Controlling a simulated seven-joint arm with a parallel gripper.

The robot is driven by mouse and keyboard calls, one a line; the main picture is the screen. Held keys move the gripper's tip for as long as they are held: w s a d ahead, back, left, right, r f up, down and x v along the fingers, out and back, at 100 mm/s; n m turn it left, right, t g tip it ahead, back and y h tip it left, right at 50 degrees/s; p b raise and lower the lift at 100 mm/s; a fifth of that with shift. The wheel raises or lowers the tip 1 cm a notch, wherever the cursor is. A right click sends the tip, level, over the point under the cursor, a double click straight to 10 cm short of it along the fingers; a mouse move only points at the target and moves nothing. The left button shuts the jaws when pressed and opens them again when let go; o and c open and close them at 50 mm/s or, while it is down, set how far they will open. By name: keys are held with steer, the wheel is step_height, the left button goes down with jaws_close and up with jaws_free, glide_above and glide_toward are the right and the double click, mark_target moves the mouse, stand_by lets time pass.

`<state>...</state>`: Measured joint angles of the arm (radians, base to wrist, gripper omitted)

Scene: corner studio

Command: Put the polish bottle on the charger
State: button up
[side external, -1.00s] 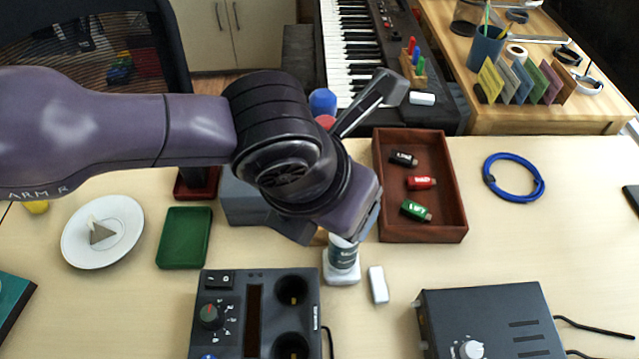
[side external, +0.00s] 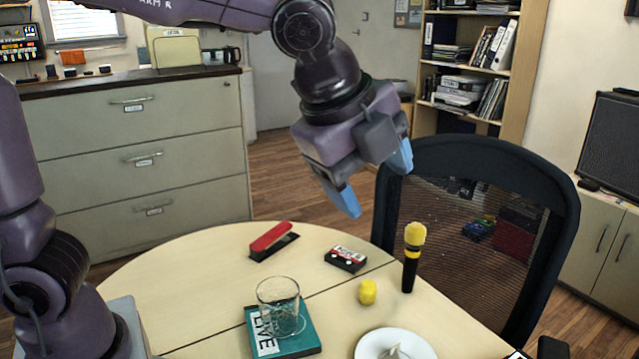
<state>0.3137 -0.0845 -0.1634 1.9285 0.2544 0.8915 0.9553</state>
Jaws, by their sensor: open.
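My gripper (side external: 374,182) hangs in the air above the back edge of the table. Its two blue-tipped fingers are spread apart with nothing between them. The polish bottle and the charger are not in this view, so how they stand at this moment cannot be seen.
A white plate (side external: 420,348) is at the front. A mesh chair (side external: 560,215) stands behind.

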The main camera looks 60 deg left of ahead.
steer(key=s+a+f+n, duration=0.3)
steer(key=s+a+n, duration=1.1)
steer(key=n, duration=0.3)
steer(key=shift+s+f+n, duration=0.2)
steer(key=shift+s+n, duration=0.05)
steer(key=shift+n, duration=0.15)
